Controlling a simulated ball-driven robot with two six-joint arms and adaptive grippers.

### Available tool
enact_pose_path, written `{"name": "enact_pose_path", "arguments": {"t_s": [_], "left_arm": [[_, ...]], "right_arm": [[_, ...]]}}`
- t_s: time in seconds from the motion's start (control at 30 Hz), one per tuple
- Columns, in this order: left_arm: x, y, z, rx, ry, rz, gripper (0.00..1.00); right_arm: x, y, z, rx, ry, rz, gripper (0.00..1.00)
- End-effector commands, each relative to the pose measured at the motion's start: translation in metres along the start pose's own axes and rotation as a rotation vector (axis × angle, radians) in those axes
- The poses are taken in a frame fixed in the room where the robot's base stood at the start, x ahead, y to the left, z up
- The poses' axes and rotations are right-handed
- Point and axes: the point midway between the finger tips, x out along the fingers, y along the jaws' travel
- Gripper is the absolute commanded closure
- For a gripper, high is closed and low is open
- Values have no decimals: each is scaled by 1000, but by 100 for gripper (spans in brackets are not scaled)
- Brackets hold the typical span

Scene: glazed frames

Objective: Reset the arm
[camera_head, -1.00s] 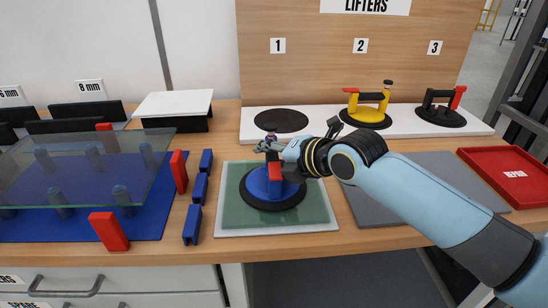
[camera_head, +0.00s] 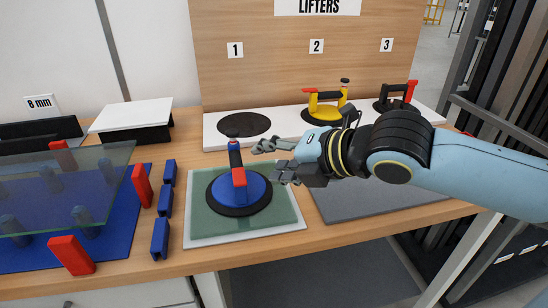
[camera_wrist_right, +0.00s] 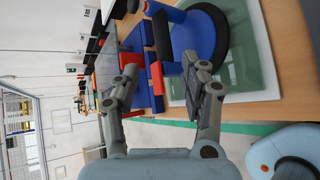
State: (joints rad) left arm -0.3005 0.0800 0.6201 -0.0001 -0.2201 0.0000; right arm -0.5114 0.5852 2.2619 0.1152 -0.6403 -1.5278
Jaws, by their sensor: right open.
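My right gripper (camera_head: 278,160) is open and empty, just right of the blue suction lifter and apart from its handle. The blue lifter (camera_head: 255,190) has a dark handle with a red part and a black rim. It sits on the greenish glass pane (camera_head: 205,222), which lies on a white board (camera_head: 290,226) on the table. In the right wrist view, the open fingers (camera_wrist_right: 160,88) show with the blue lifter (camera_wrist_right: 208,36) beyond them. My left gripper is not in view.
Yellow (camera_head: 325,111) and black (camera_head: 395,97) lifters stand on the white shelf strip; the dark round spot (camera_head: 244,124) under label 1 is empty. Red blocks (camera_head: 71,255), blue blocks (camera_head: 160,238) and a raised glass sheet (camera_head: 60,190) are at left. A grey mat (camera_head: 370,203) lies right.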

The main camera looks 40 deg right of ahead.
Motion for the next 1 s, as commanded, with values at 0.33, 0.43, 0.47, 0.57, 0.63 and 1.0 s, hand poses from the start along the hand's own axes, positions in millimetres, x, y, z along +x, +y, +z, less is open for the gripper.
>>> {"name": "enact_pose_path", "arguments": {"t_s": [0.33, 0.43, 0.47, 0.57, 0.63, 1.0], "left_arm": [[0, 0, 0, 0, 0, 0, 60], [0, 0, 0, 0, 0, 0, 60], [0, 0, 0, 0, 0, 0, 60], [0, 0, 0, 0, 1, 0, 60], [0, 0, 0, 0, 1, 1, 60], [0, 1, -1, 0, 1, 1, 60]], "right_arm": [[0, 0, 0, 0, 0, 0, 55], [0, -2, -2, 32, -1, -12, 55], [-1, -4, -3, 64, -3, -25, 55], [-7, -17, -13, 272, -19, -104, 55], [-16, -32, -25, 504, -50, -193, 55], [-76, -85, -84, 1510, -384, -563, 55]]}}
